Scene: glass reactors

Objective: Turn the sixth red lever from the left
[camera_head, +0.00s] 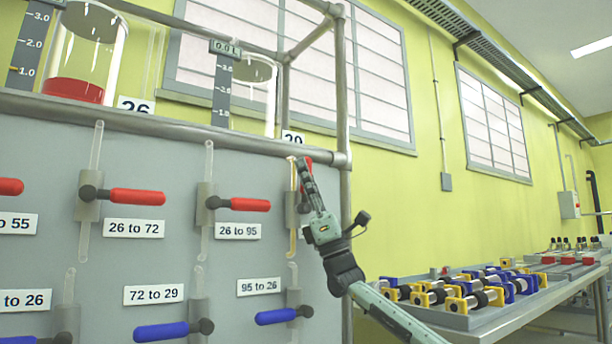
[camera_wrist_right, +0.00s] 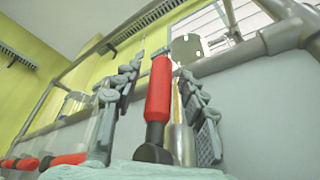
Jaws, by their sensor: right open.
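The rightmost red lever (camera_head: 307,161) in view points up, mostly hidden behind my right gripper (camera_head: 305,178) in the head view. In the right wrist view this red lever (camera_wrist_right: 159,90) stands upright between the fingers of my right gripper (camera_wrist_right: 163,66). The fingers are open, one on each side, with gaps to the handle. Its dark pivot (camera_wrist_right: 153,150) is near the palm. To its left, the red levers above "26 to 95" (camera_head: 245,204) and "26 to 72" (camera_head: 137,197) lie horizontal. Another red lever (camera_head: 11,187) is cut by the left edge. My left gripper is not in view.
Blue levers (camera_head: 174,331) sit in a lower row on the grey panel. Glass vessels (camera_head: 88,50) stand above, one with red liquid. A metal frame post (camera_head: 345,230) rises close to my right gripper. A bench (camera_head: 490,320) with blue and yellow devices stands to the right.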

